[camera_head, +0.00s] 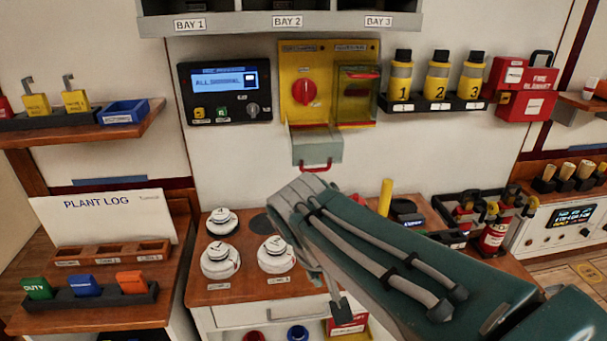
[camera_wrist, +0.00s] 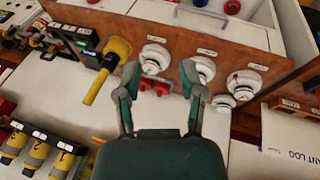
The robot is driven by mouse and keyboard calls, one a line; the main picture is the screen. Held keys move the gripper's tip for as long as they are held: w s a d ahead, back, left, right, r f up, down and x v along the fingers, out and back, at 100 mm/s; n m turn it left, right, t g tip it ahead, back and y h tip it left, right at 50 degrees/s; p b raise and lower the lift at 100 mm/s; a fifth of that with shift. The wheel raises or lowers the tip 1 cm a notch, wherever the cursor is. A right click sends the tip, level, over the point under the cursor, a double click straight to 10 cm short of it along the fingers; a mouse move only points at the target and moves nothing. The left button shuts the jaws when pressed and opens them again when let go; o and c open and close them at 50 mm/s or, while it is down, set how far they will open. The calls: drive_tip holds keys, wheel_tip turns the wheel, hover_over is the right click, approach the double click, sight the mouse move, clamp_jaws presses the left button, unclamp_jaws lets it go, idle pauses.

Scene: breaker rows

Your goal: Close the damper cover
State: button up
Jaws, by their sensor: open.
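In the head view, a yellow panel (camera_head: 300,106) on the wall carries a red knob (camera_head: 304,91) at left. Below this knob, a pale cover flap (camera_head: 316,147) with a red handle (camera_head: 317,166) hangs open. At right on the panel, a see-through cover (camera_head: 358,95) with a red bar stands shut. The labels are too blurred to read. My gripper (camera_wrist: 159,72) is open in the wrist view, fingers spread and empty. A red part (camera_wrist: 155,88), seemingly the flap's handle, shows between the fingers; contact is not clear.
Round white detectors (camera_head: 221,260) stand on the wooden worktop below, near my arm. Numbered yellow bottles (camera_head: 437,77) sit on a shelf at right. A display unit (camera_head: 224,92) is at left.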

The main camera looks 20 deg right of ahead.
drive_tip(key=w+d+r+m+g+h, duration=0.1)
drive_tip(key=w+d+m+g+h, duration=0.2)
drive_tip(key=w+h, duration=0.5)
drive_tip(key=m+t+h, duration=0.1)
drive_tip(key=m+h, duration=0.2)
drive_tip(key=h, duration=0.6)
approach(314, 171)
drive_tip(key=shift+m, duration=0.3)
drive_tip(key=x, duration=1)
drive_tip(key=shift+w+d+f, duration=0.2)
drive_tip(key=shift+w, duration=0.05)
clamp_jaws()
